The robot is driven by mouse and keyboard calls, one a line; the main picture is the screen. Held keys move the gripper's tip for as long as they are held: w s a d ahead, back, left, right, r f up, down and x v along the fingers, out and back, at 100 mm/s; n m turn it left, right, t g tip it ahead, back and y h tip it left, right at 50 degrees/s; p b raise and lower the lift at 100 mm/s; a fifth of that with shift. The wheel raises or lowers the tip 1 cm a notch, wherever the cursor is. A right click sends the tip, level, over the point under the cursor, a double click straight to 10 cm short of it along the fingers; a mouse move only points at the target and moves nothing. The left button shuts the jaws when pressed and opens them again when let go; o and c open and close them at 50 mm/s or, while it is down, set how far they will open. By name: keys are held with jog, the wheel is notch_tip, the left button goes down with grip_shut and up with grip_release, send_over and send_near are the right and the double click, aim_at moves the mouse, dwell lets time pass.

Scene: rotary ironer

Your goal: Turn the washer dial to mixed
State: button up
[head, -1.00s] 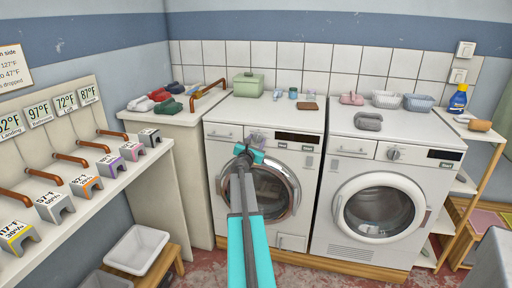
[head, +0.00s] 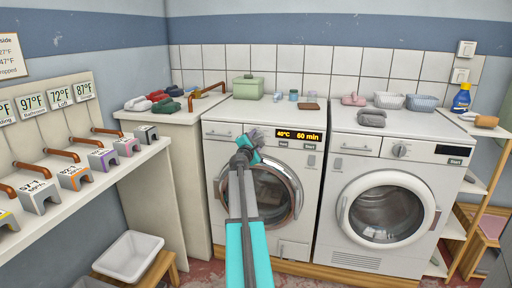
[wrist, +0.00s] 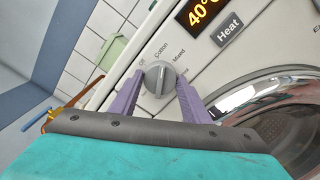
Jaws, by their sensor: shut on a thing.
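The left machine (head: 215,190) has a round glass door and a control panel with the dial at its top. In the wrist view the grey dial (wrist: 157,78) sits between the two purple fingers of my gripper (wrist: 157,92), which is shut on it. Labels around the dial read Off, Cotton and Mixed (wrist: 179,55); another label is partly hidden by the right finger. The dial's ridge seems to point near Cotton, but its exact mark is hard to tell. The display (head: 293,135) is lit and reads 40°C and 60 min. In the head view my gripper (head: 256,138) hides the dial.
A second front-loading machine (head: 335,200) with its own dial stands at the right. A green box (head: 248,87) and small items stand on top. A shelf with tagged blocks (head: 75,178) runs along the left wall, above a white basin (head: 130,255).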

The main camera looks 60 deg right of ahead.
jog(key=m+b, duration=0.2)
jog(key=b, duration=0.1)
jog(key=m+b, duration=0.1)
jog(key=shift+s+f+m, duration=0.1)
jog(key=shift+f+m, duration=0.15)
jog(key=shift+m, duration=0.15)
jog(key=shift+r+m+b, duration=0.15)
jog(key=shift+m+b, duration=0.95)
jog(key=shift+b, duration=0.25)
jog(key=shift+r, duration=0.1)
jog(key=o, duration=1)
jog(key=shift+o, duration=0.2)
jog(key=shift+a, duration=0.1)
jog(key=p+v, duration=0.1)
jog(key=v, duration=1.2)
jog(key=shift+a, duration=0.25)
